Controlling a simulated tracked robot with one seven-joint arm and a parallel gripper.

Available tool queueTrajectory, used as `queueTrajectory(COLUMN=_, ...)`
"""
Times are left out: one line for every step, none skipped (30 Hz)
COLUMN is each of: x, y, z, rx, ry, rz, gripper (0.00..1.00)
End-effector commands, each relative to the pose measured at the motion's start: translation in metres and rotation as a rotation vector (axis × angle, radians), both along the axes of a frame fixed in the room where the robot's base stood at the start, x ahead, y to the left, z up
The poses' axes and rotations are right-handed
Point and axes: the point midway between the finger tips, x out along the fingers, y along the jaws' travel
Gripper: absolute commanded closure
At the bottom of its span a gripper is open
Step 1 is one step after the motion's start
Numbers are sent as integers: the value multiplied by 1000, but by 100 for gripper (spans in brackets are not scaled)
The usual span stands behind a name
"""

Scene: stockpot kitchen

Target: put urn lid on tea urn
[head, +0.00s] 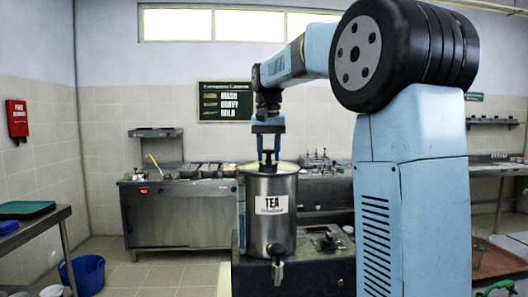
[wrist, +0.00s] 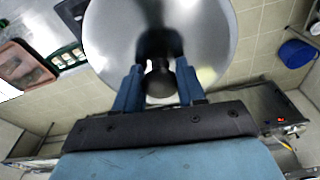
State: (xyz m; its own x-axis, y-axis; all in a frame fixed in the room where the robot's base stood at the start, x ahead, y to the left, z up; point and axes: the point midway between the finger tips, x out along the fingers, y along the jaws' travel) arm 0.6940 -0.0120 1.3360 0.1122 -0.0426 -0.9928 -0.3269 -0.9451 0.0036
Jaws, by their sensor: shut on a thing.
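The tea urn (head: 270,222) is a tall steel cylinder with a white "TEA" label and a tap low on its front. It stands upright in the middle of the head view. My gripper (head: 268,157) points down right over the urn's top. In the wrist view my gripper (wrist: 158,90) is shut on the black knob of the urn lid (wrist: 205,40), a round shiny metal disc. The lid is at the urn's top in the head view, but I cannot tell whether it rests on the rim or is just above it. The urn is hidden behind the lid in the wrist view.
A steel stove counter (head: 165,215) stands behind the urn to the left. A side table with a green tray (head: 28,210) is at the far left, with a blue bucket (head: 84,274) on the floor beside it. A brown tray (head: 495,262) lies at the right.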

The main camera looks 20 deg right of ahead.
Motion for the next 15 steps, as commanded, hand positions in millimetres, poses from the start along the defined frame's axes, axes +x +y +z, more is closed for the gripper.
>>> queueTrajectory(x=0, y=0, z=0, rx=0, ry=-1, rz=0, gripper=98)
queueTrajectory(x=0, y=0, z=0, rx=0, ry=-1, rz=0, gripper=98)
queueTrajectory(x=0, y=0, z=0, rx=0, ry=0, rz=0, gripper=98)
queueTrajectory(x=0, y=0, z=0, rx=0, ry=0, rz=0, gripper=98)
queueTrajectory(x=0, y=0, z=0, rx=0, ry=0, rz=0, gripper=98)
queueTrajectory(x=0, y=0, z=0, rx=0, ry=0, rz=0, gripper=98)
queueTrajectory(x=0, y=0, z=0, rx=0, ry=0, rz=0, gripper=59)
queueTrajectory(x=0, y=0, z=0, rx=0, ry=0, rz=0, gripper=56)
queueTrajectory(x=0, y=0, z=0, rx=0, ry=0, rz=0, gripper=52)
queueTrajectory(x=0, y=0, z=0, rx=0, ry=0, rz=0, gripper=49)
queueTrajectory(x=0, y=0, z=0, rx=0, ry=0, rz=0, gripper=46)
queueTrajectory(x=0, y=0, z=0, rx=0, ry=0, rz=0, gripper=42)
queueTrajectory(x=0, y=0, z=0, rx=0, ry=0, rz=0, gripper=39)
queueTrajectory(x=0, y=0, z=0, rx=0, ry=0, rz=0, gripper=36)
queueTrajectory(x=0, y=0, z=0, rx=0, ry=0, rz=0, gripper=33)
